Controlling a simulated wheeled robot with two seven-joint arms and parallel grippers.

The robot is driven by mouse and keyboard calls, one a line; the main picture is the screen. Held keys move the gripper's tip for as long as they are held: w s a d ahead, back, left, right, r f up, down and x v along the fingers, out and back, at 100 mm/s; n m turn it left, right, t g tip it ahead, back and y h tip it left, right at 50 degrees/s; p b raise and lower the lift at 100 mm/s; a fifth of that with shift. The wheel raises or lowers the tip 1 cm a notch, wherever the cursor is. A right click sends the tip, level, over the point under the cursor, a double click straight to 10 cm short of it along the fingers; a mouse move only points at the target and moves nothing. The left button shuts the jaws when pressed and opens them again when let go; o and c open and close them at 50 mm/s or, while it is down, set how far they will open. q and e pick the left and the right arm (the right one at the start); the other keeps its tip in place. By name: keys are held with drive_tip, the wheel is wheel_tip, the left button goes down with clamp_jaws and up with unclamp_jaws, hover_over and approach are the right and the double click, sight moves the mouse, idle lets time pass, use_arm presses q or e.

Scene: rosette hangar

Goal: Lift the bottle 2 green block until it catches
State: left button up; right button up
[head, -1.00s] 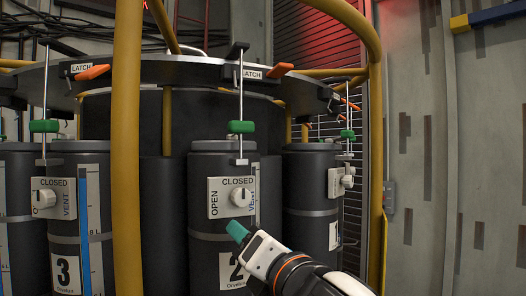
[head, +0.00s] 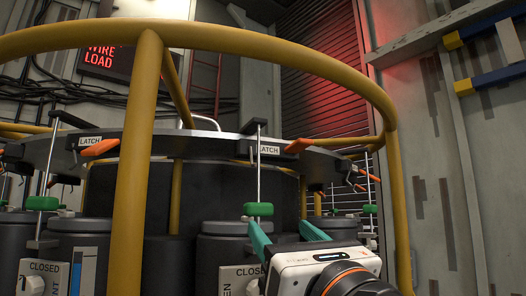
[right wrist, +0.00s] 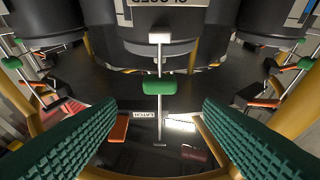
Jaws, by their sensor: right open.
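The bottle 2 green block (head: 259,209) sits on a thin upright rod above bottle 2 (head: 222,243), below the dark ring. My right gripper (head: 277,223) is just below and to the right of the block in the head view, with its teal fingers spread. In the right wrist view the green block (right wrist: 159,86) shows between and beyond the two open fingers (right wrist: 160,105), with nothing gripped. Bottle 2's valve panel (head: 240,274) is partly hidden by my gripper. My left gripper is not in view.
A yellow post (head: 133,150) and curved yellow rail (head: 290,62) stand in front. Another green block (head: 42,203) hangs at left.

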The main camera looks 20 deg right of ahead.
sight(262, 209)
drive_tip(key=shift+p+x, duration=1.15)
drive_tip(key=shift+x, duration=3)
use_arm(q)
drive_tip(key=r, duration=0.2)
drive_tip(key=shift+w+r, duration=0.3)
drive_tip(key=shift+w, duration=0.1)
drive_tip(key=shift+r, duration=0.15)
use_arm(e)
drive_tip(key=shift+w, duration=0.2)
drive_tip(key=shift+c, duration=0.3)
